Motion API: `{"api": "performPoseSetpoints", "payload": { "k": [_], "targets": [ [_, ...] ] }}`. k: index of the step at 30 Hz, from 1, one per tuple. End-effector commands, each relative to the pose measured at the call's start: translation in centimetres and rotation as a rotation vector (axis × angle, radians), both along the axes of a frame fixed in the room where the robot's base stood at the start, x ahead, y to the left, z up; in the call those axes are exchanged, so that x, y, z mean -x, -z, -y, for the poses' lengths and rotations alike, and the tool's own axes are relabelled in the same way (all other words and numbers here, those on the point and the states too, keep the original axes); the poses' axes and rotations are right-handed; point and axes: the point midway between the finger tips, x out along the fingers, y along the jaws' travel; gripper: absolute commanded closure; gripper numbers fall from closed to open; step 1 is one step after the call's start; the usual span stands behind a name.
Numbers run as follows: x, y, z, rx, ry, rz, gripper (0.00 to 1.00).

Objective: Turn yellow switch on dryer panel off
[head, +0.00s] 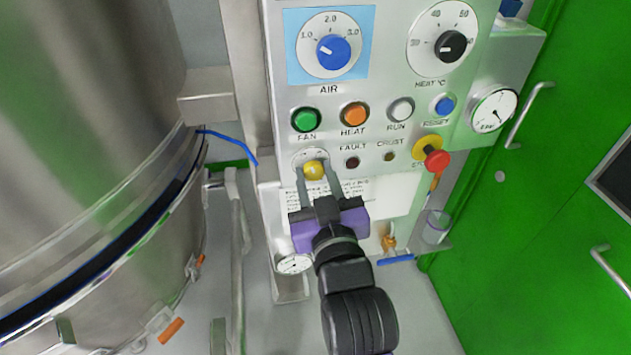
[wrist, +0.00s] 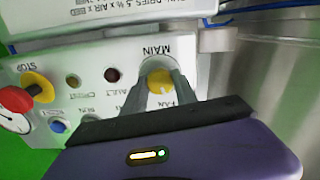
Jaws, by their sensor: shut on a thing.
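The yellow switch (head: 314,170) is a round knob at the lower left of the dryer panel (head: 378,112), below the green FAN button. It also shows in the wrist view (wrist: 161,83), under the label MAIN, with a pale mark on its face. My gripper (head: 316,178) reaches up to the panel from below, and its two grey fingers are shut on the yellow switch, one on each side. In the wrist view, the fingers (wrist: 162,88) cover the switch's sides. The knob's exact pointer setting is too small to tell.
Above are the FAN (head: 305,119), HEAT (head: 354,115) and RUN (head: 400,110) buttons. A red stop button (head: 436,159) on a yellow base juts out to the right. A large steel vessel (head: 90,130) stands close on the left. Green doors (head: 560,160) are on the right.

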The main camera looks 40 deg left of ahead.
Motion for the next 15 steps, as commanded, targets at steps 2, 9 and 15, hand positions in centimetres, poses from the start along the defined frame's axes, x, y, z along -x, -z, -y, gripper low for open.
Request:
{"api": "performPoseSetpoints", "payload": {
  "k": [2, 9, 15],
  "targets": [
    [-0.07, 0.18, 0.07, 0.035, 0.002, 0.041, 1.00],
    [-0.03, 0.09, 0.03, 0.117, 0.001, 0.138, 1.00],
    [-0.04, 0.04, 0.03, 0.153, 0.000, 0.177, 1.00]
  ]
}}
